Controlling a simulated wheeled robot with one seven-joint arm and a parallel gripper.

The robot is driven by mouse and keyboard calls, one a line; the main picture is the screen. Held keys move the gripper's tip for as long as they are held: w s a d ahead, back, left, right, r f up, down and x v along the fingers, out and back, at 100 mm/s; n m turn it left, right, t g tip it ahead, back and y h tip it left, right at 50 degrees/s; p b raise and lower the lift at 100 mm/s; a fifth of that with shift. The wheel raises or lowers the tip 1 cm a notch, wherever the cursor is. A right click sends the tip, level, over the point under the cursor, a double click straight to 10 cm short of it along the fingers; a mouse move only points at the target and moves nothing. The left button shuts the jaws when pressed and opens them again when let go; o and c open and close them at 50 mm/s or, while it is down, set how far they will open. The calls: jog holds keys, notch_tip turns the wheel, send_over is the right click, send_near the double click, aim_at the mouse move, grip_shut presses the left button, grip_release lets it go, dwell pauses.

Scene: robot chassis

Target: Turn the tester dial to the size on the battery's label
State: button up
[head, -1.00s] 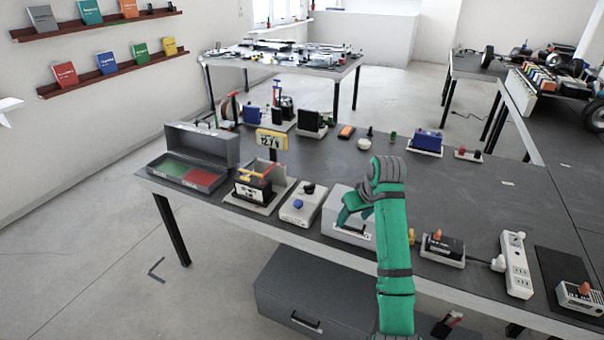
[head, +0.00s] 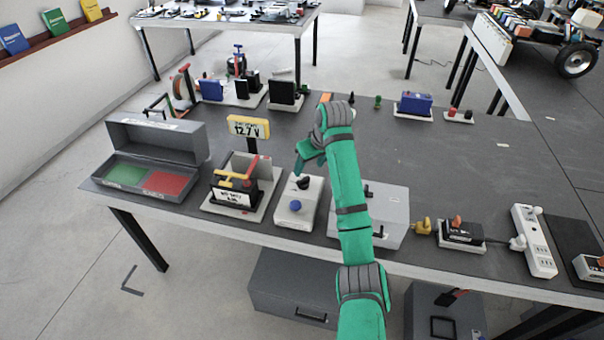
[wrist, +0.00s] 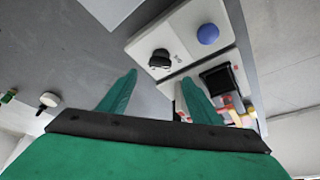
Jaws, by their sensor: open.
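The tester is a white box (head: 290,214) with a black dial (head: 304,182) at its far end and a blue button (head: 295,206) nearer the front edge. A black battery (head: 244,190) with yellow and red clamp parts stands to its left. Its white label (head: 231,197) is too small to read surely. My gripper (head: 300,168) is open and empty above the far end of the tester. In the wrist view the dial (wrist: 160,59) appears just beyond and between the open fingertips (wrist: 160,77), apparently not touched. The blue button (wrist: 208,34) is beyond it.
A yellow display (head: 248,127) reading 12.7 V stands behind the battery. An open grey case (head: 160,137) with green and red areas is at the left. A grey box (head: 395,205) stands close right of the tester. Several items line the table's back.

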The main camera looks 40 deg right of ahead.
aim_at(304, 178)
jog(key=x, duration=0.8)
jog(key=shift+f, duration=0.3)
jog(key=c, duration=1)
jog(key=shift+c, duration=0.2)
